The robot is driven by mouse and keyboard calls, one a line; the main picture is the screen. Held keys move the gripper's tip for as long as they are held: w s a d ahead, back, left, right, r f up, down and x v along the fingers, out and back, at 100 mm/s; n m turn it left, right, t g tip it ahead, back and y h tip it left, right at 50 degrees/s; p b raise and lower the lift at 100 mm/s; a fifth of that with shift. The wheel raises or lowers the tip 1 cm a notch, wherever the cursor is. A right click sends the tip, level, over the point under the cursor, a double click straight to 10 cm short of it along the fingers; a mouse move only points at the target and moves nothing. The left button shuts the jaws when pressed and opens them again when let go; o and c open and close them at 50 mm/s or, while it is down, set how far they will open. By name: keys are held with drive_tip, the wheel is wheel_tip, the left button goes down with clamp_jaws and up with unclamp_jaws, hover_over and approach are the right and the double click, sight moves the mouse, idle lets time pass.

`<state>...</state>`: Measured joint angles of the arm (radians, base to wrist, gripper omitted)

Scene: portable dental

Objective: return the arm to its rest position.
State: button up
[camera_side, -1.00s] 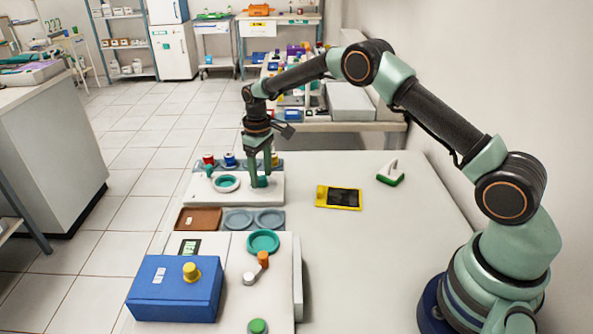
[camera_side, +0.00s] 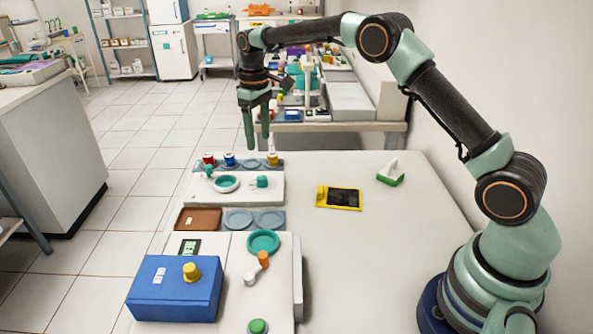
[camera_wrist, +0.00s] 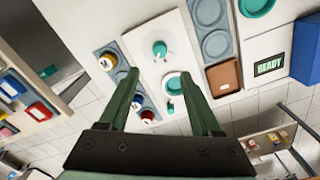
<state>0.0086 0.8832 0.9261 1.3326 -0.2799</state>
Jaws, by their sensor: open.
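My gripper (camera_side: 257,142) is open and empty, raised above the far end of the white table (camera_side: 370,245). Its two green fingers point down and touch nothing. Below it stands a white panel (camera_side: 240,196) with a teal ring (camera_side: 226,183) and a small teal knob (camera_side: 262,181). In the wrist view the open fingers (camera_wrist: 166,92) frame that panel, and the teal knob (camera_wrist: 160,48) shows between and beyond them.
A blue box (camera_side: 172,290) with a yellow knob stands at the front left. A yellow-framed device (camera_side: 339,197) and a green-and-white item (camera_side: 391,175) lie on the table. A cluttered bench (camera_side: 345,110) stands behind. The table's middle is clear.

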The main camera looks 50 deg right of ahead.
drive_tip(key=shift+r, duration=0.3)
drive_tip(key=s+r+m+t, duration=0.1)
drive_tip(key=s+r+t, duration=0.2)
drive_tip(key=s+r, duration=0.85)
drive_tip(key=s+f+m+t, duration=0.2)
drive_tip(key=s, duration=1.3)
drive_tip(key=shift+s+a+t, duration=0.2)
drive_tip(key=shift+a+t, duration=0.05)
drive_tip(key=shift+t, duration=0.05)
